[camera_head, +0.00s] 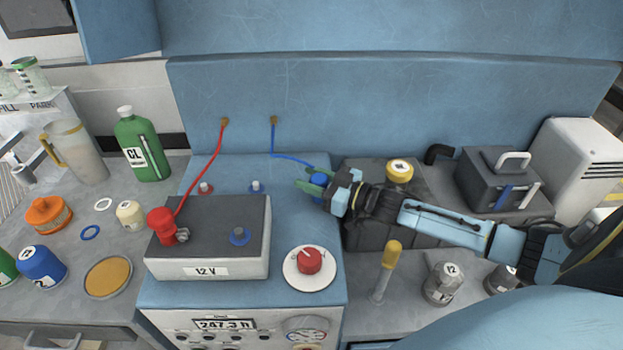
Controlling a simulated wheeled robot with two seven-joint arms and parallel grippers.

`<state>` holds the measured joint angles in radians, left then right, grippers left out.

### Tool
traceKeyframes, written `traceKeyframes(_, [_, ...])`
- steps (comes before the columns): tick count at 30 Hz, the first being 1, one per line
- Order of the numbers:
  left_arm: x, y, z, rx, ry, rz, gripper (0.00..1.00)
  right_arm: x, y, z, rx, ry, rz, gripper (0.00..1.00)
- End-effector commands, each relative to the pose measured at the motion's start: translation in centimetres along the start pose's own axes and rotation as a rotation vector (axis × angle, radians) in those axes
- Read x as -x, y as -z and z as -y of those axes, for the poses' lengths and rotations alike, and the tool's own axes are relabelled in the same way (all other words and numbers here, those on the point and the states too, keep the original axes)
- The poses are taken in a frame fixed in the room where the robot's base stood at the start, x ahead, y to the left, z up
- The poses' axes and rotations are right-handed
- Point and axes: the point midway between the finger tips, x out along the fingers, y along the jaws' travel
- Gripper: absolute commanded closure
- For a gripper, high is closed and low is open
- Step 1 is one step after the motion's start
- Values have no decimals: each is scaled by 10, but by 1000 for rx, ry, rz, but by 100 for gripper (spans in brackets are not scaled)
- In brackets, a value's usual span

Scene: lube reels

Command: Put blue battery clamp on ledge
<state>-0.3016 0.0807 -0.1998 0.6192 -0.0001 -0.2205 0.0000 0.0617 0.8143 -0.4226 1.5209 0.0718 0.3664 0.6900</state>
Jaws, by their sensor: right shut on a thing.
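The blue battery clamp (320,185) is at my right gripper (314,187), at the end of a blue cable that runs from the blue back panel. The gripper's green-tipped fingers are shut on the clamp and hide part of it, near the right edge of the blue bench top. The blue ledge (285,170) behind the battery carries a small red post (206,187) and a small blue post (256,186). My left gripper is not in view.
A red knob (309,260) sits on a white dial right of the battery. A yellow-handled tool (391,255) and a grey can (443,283) stand under my right arm. A green bottle (141,148) and several caps are on the left counter.

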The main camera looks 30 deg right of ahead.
Motion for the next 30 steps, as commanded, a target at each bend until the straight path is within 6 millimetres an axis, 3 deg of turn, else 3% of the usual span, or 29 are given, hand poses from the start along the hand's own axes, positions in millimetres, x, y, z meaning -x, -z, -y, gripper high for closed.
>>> traceKeyframes(1, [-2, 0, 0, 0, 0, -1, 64, 0, -3, 0, -1, 0, 0, 86])
traceKeyframes(2, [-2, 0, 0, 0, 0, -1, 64, 0, -3, 0, -1, 0, 1, 60])
traceKeyframes(7, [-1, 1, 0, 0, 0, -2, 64, 0, -2, 0, -1, 0, 1, 40])
traceKeyframes(19, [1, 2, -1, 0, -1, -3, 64, 5, 0, 0, -2, 0, 3, 40])
traceKeyframes(30, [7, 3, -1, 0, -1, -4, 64, 67, 0, 1, -2, 0, 6, 40])
